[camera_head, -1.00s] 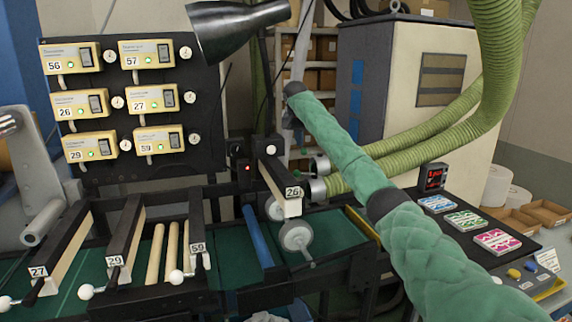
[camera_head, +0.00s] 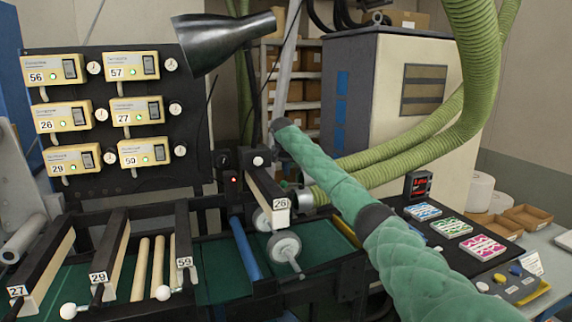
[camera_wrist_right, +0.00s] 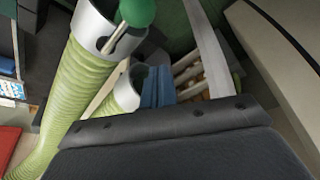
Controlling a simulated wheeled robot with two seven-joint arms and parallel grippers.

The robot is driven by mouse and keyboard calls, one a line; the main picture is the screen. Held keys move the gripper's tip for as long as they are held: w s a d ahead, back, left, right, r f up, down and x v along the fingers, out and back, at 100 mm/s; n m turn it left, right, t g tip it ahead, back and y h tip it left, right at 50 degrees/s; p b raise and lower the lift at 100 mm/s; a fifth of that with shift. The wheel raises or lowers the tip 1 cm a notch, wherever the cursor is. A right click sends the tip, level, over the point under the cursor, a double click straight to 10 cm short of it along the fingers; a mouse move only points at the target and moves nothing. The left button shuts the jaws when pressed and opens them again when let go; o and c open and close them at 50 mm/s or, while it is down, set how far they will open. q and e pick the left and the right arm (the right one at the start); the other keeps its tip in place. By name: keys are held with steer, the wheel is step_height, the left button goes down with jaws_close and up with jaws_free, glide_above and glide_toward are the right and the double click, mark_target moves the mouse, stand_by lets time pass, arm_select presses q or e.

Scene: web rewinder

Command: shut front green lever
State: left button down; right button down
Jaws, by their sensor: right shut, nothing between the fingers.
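In the right wrist view, a green lever knob (camera_wrist_right: 137,12) on a thin metal rod stands at the metal collar (camera_wrist_right: 93,28) of the nearer green hose. My right gripper (camera_wrist_right: 158,88) shows as narrow blue fingers, shut and empty, below and to the right of the knob and apart from it. In the head view, my green-sleeved right arm reaches from the lower right toward the hose ends, and I cannot make out the fingertips there. A metal hose collar (camera_head: 319,195) shows just left of that arm. The lever is not clear in this view. My left gripper is out of sight.
Green hoses (camera_head: 400,150) curve down in front of a grey cabinet (camera_head: 345,100). A black lamp shade (camera_head: 225,40) hangs above the labelled controller panel (camera_head: 195,100). Bar 26 (camera_head: 267,195) and rollers lie left of the arm.

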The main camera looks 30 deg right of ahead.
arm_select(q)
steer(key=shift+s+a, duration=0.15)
arm_select(e)
steer(key=shift+s+a+f, duration=0.3)
steer(key=shift+s+a, duration=0.35)
steer(key=shift+s, duration=0.05)
steer(key=shift+s+a+f, duration=0.3)
steer(key=shift+s+a, duration=0.3)
steer(key=shift+s, duration=0.1)
steer(key=shift+f, duration=0.1)
